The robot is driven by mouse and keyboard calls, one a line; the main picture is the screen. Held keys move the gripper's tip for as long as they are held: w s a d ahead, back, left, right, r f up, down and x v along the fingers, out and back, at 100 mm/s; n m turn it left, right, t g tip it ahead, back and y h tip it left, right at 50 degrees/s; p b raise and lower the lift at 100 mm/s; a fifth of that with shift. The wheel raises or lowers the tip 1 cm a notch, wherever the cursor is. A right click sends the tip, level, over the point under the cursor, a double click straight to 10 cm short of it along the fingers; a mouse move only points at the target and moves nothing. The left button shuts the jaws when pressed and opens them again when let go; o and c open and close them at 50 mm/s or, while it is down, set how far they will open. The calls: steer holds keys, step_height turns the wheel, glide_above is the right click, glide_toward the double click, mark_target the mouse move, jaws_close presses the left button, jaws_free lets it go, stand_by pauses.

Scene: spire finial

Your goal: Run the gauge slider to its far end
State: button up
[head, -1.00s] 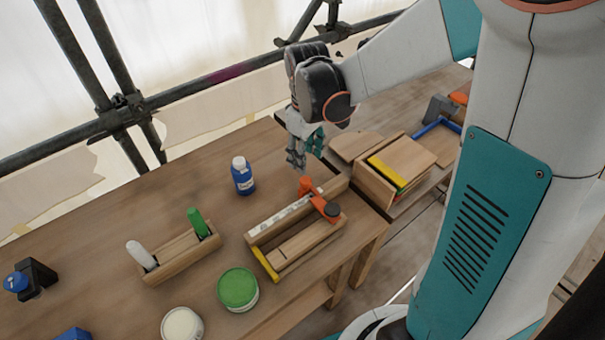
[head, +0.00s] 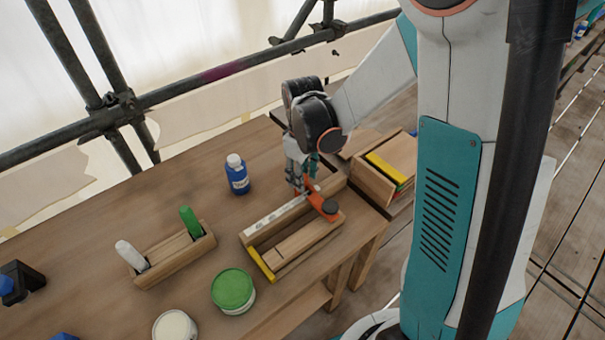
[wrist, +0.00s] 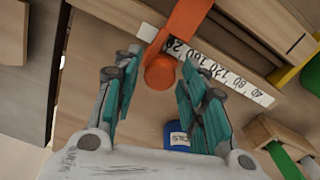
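The gauge is a wooden frame (head: 308,245) on the bench, with a white scale strip (head: 273,218) along its back rail and a yellow end piece (head: 261,264). The orange slider (head: 318,197) straddles the frame at the end away from the yellow piece, near the high numbers of the scale. It has a dark knob at its front. In the wrist view the slider's round orange knob (wrist: 159,73) shows between the fingertips. My gripper (head: 300,187) is open above this end, a finger on each side of the knob, with gaps visible. Contact is not visible.
A blue bottle (head: 237,174) stands behind the gauge. A wooden holder (head: 172,259) with a green and a white marker is to the left. A green-lidded tub (head: 233,290) is in front. A wooden box (head: 372,185) with coloured pieces stands close on the right.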

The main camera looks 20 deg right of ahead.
jaws_close()
steer(key=w+d, duration=0.3)
steer(key=d, duration=0.5)
steer(key=shift+d, duration=0.4)
steer(key=shift+o, duration=2.4)
jaws_free()
steer(key=shift+d, duration=0.15)
steer(key=shift+r, duration=0.1)
step_height(320, 180, up, 12)
steer(key=shift+s, duration=0.1)
